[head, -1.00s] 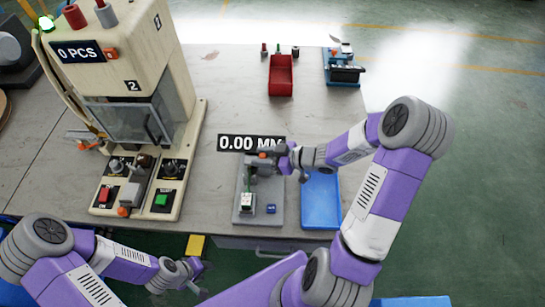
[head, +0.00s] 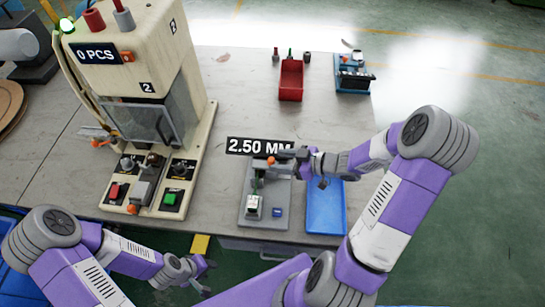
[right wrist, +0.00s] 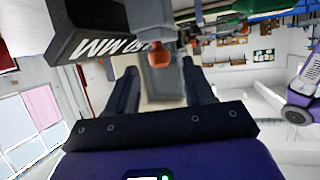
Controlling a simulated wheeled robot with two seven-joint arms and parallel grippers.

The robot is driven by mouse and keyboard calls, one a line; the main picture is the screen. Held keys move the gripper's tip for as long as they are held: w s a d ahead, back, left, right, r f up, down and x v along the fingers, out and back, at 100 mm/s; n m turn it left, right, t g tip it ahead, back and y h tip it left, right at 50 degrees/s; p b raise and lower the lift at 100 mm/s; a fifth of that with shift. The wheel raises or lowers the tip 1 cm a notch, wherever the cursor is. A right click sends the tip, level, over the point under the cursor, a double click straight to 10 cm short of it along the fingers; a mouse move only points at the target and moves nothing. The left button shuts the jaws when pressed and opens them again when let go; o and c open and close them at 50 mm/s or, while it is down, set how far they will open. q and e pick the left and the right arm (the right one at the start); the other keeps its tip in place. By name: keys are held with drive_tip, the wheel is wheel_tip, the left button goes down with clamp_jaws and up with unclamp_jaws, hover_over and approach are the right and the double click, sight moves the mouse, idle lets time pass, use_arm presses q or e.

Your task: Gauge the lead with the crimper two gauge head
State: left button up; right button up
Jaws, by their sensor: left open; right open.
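The gauge is a grey stand (head: 281,217) on the table, with an orange-red knob (head: 270,160) at its top and a display (head: 258,146) reading 2.50 MM. My right gripper (head: 284,155) is open at the gauge head, coming from the right. In the right wrist view its fingers (right wrist: 162,88) are spread, with the orange knob (right wrist: 160,62) just beyond their gap; contact cannot be told. My left gripper (head: 208,276) is open and empty, low in front of the table.
A tall beige machine (head: 125,65) reading 0 PCS stands at the left, with red and green buttons on its base. A blue tray (head: 325,228) lies right of the gauge. A red bin (head: 291,85) and a blue fixture (head: 353,82) stand at the back. The table between is clear.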

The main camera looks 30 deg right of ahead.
sight(272, 159)
drive_tip(key=v, duration=0.3)
drive_tip(key=shift+p, duration=0.3)
drive_tip(key=b+x, duration=0.2)
drive_tip(key=x, duration=0.4)
drive_tip(key=shift+w+a+f+b, duration=0.15)
drive_tip(key=shift+a+f+b, duration=0.15)
drive_tip(key=shift+f+b, duration=0.05)
drive_tip(key=shift+w+d+f, duration=0.1)
drive_tip(key=shift+w+f, duration=0.05)
drive_tip(key=shift+w, duration=0.1)
drive_tip(key=s+d, duration=0.1)
drive_tip(key=d, duration=0.1)
drive_tip(key=s+d, duration=0.1)
drive_tip(key=shift+s+d+r+p, duration=0.35)
drive_tip(key=shift+d+p, duration=0.05)
drive_tip(key=shift+s+d+r, duration=0.1)
drive_tip(key=shift+s+d, duration=0.15)
drive_tip(key=shift+s, duration=0.1)
